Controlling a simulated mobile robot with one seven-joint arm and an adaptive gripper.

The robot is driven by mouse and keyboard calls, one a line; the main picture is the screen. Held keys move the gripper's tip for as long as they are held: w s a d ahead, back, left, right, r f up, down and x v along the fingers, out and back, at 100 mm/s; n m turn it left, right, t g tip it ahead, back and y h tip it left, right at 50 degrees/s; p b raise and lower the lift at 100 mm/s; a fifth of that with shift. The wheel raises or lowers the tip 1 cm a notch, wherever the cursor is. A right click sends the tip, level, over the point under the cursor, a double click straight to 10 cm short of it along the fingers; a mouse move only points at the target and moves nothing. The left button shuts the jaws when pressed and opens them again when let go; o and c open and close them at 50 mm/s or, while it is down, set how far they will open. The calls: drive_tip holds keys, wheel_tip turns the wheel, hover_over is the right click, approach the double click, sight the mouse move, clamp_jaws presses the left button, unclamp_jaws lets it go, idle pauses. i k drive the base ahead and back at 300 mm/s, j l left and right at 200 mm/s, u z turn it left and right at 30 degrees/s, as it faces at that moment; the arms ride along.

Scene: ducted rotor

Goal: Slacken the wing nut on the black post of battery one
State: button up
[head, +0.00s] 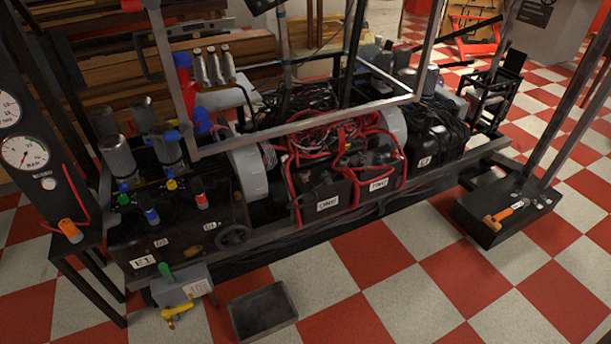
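Battery one (312,216) is a black box with a white label reading "ONE" on its front, low in the middle of the frame rig. Red cables run over its top and down its sides. Its posts and the wing nut are too small and too covered by cables to make out, so I cannot tell the black post from the other. Battery two (372,198), a similar black box labelled "TWO", sits directly to its right. My gripper is not in view.
A black tank (185,235) with valves stands left. An empty dark tray (262,312) lies on the checkered floor in front. A black box (505,215) bearing an orange-handled tool stands right.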

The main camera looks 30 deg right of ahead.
sight(304, 177)
drive_tip(key=i+l+z, duration=0.2)
drive_tip(key=z, duration=0.15)
drive_tip(key=i+l+z, duration=0.1)
drive_tip(key=z, duration=0.3)
drive_tip(key=i+z, duration=0.35)
drive_tip(key=k+l, duration=0.05)
